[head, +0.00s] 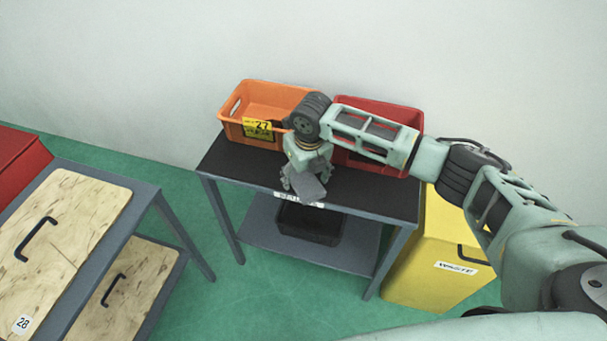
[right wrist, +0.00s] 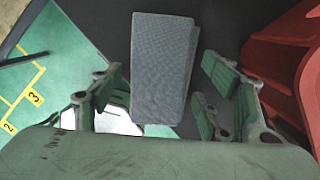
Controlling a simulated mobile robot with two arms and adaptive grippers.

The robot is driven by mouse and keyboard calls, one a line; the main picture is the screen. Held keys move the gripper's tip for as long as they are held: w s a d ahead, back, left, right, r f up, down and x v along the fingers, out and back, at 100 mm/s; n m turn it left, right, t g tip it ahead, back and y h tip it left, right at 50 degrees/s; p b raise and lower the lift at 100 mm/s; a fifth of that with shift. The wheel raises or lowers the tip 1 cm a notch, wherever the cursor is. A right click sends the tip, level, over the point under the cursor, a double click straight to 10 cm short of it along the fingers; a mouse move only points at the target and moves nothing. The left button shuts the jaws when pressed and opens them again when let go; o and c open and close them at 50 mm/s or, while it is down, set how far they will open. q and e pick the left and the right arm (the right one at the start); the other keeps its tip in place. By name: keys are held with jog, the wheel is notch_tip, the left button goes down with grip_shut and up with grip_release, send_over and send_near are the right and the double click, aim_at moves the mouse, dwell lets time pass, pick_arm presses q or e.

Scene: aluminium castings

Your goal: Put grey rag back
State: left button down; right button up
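The grey rag (right wrist: 162,72) is a folded, textured rectangle over the dark table top in the right wrist view. In the head view the grey rag (head: 308,188) shows partly, below my right gripper near the table's front edge. My right gripper (head: 306,180) points down over it. In the right wrist view my right gripper (right wrist: 163,95) is open, its green-padded fingers on either side of the rag with gaps showing. I cannot tell whether the rag's near end rests on the table. My left gripper is out of view.
An orange bin (head: 262,97) labelled 27 and a red bin (head: 362,158) stand at the back of the table (head: 232,160). A black tray (head: 310,225) is on the lower shelf. A yellow waste bin (head: 430,265) stands right. A wooden-drawer cabinet (head: 65,220) is left.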

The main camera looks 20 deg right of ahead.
aim_at(307, 183)
notch_tip(307, 183, up, 12)
jog(key=s, duration=0.1)
jog(key=shift+s+d+r, duration=0.15)
jog(key=shift+s, duration=0.25)
dwell(0.6)
